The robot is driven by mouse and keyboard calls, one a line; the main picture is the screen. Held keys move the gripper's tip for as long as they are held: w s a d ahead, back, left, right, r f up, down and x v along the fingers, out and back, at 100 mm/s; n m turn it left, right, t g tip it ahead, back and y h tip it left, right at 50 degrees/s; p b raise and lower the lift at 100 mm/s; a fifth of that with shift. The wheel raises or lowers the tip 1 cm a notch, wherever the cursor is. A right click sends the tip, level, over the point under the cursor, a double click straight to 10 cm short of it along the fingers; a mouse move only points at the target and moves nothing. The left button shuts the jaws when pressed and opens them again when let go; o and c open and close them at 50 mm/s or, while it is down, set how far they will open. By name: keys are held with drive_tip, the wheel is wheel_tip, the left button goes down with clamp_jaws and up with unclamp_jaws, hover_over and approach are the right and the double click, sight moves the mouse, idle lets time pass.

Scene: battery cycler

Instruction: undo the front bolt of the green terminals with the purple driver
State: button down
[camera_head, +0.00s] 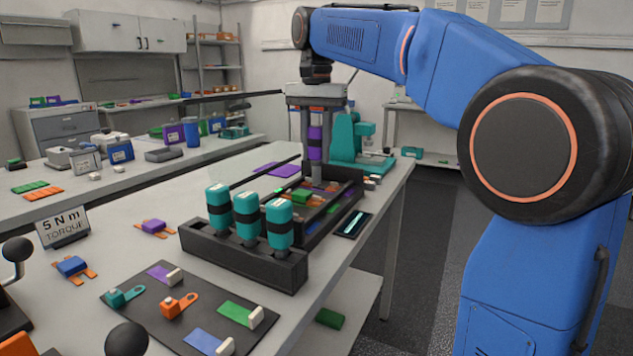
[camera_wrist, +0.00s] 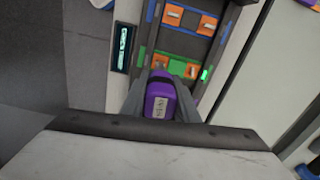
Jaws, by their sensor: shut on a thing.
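My gripper (camera_head: 316,172) is shut on the purple driver (camera_head: 315,143) and holds it upright over the dark cycler fixture (camera_head: 345,205) in the head view. In the wrist view the purple driver (camera_wrist: 160,101) sits between the two grey fingers of my gripper (camera_wrist: 162,85). Its tip is hidden, so I cannot tell whether it touches a bolt. The green terminals (camera_wrist: 179,68) lie just beyond the driver's head in the wrist view, partly covered by it and the fingers. A green block (camera_head: 300,196) shows beside the fingers in the head view.
A black rack (camera_head: 245,262) with three teal drivers (camera_head: 247,213) stands in front of the fixture. A teal machine (camera_head: 347,138) stands close behind. A dark mat (camera_head: 150,318) with coloured lugs lies at the front. A small display (camera_head: 353,223) lies right of the fixture.

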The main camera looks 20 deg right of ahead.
drive_tip(key=shift+r, duration=1.1)
